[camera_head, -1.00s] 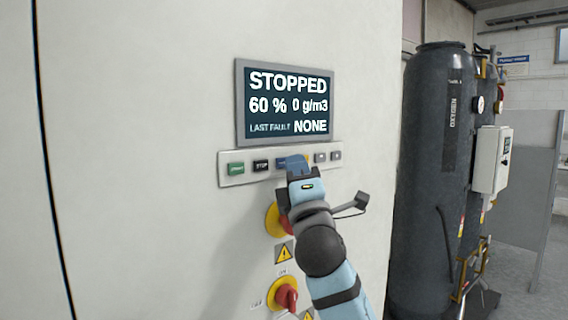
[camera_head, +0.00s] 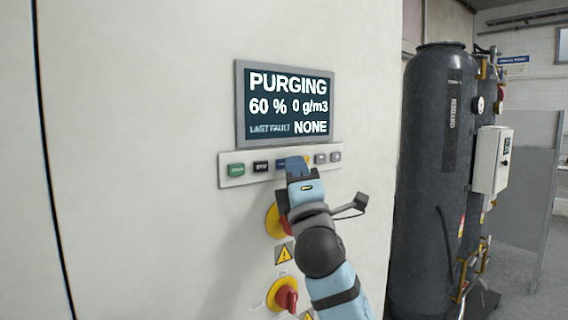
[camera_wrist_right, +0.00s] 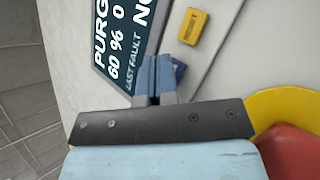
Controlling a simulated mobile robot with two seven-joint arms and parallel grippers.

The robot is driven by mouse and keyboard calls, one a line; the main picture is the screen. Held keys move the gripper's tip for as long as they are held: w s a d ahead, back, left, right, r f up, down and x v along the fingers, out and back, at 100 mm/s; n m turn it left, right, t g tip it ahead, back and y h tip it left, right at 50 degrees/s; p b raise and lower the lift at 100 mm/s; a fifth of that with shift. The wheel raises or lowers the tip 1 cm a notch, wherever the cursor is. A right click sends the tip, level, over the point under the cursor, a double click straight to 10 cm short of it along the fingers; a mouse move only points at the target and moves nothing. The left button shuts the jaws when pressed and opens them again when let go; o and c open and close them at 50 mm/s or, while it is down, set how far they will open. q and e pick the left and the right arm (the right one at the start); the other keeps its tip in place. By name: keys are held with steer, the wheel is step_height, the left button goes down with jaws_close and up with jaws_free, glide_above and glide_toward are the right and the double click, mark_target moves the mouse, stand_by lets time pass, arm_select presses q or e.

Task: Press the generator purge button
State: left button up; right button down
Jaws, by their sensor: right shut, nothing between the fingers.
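The generator's display (camera_head: 288,103) reads PURGING, 60 %, 0 g/m3, LAST FAULT NONE; it also shows in the right wrist view (camera_wrist_right: 112,60). My left gripper is not in view.
A yellow RESET button (camera_wrist_right: 192,27) sits beside the blue one. A red and yellow rotary switch (camera_head: 285,296) is on the panel below, and another red and yellow control (camera_head: 273,219) is partly behind my right arm. A dark tank (camera_head: 435,180) stands at right.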

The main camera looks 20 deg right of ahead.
steer(key=shift+s+d, duration=0.2)
steer(key=shift+s, duration=0.35)
steer(key=s, duration=0.1)
steer(key=s+d+p, duration=0.1)
steer(key=s, duration=0.1)
steer(key=s+p, duration=0.1)
steer(key=shift+s+d, duration=0.3)
steer(key=shift+s, duration=0.05)
stand_by(0.5)
